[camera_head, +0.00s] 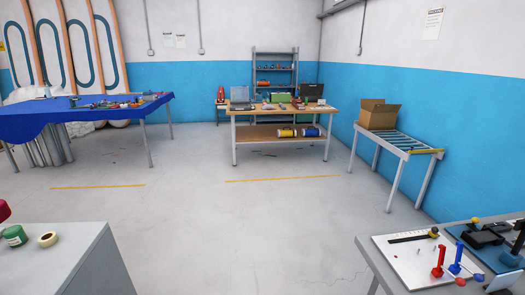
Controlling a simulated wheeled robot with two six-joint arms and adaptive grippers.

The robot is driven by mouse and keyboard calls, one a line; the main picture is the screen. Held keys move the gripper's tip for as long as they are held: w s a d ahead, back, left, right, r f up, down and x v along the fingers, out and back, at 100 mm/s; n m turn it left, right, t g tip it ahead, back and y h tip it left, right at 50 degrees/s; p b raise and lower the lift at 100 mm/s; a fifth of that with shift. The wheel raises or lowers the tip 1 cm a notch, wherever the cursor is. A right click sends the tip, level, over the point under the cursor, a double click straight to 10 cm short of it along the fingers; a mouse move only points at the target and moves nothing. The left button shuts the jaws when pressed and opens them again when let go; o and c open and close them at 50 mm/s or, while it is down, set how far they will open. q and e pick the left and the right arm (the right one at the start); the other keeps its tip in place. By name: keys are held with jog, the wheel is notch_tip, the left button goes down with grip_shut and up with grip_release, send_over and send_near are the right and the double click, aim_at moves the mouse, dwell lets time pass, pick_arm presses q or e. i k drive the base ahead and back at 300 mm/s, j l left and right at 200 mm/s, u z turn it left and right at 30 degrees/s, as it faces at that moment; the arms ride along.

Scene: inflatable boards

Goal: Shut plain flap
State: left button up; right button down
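A brown cardboard box (381,120) stands on a roller table by the right wall. Its top looks open, with flaps standing out at its rim. The box is small in the head view, so I cannot tell which flap is the plain one. Neither of my grippers is in view.
The roller table (408,147) is along the right wall. A wooden workbench (257,112) with tools is ahead, and a blue-covered table (45,124) is at left. A grey cabinet (50,262) and a tool-laden table (400,262) flank the near floor. The middle floor is clear.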

aim_at(365, 103)
jog(key=i, duration=0.8)
jog(key=i+j, duration=0.1)
jog(key=i, duration=0.75)
jog(key=i+z, duration=0.1)
jog(key=i, duration=0.7)
jog(key=i+j, duration=0.2)
jog(key=i, duration=0.65)
jog(key=i+l+z, duration=0.35)
jog(key=i, duration=1.4)
jog(key=i+j+z, duration=0.3)
jog(key=i, duration=1.4)
jog(key=i+l, duration=0.05)
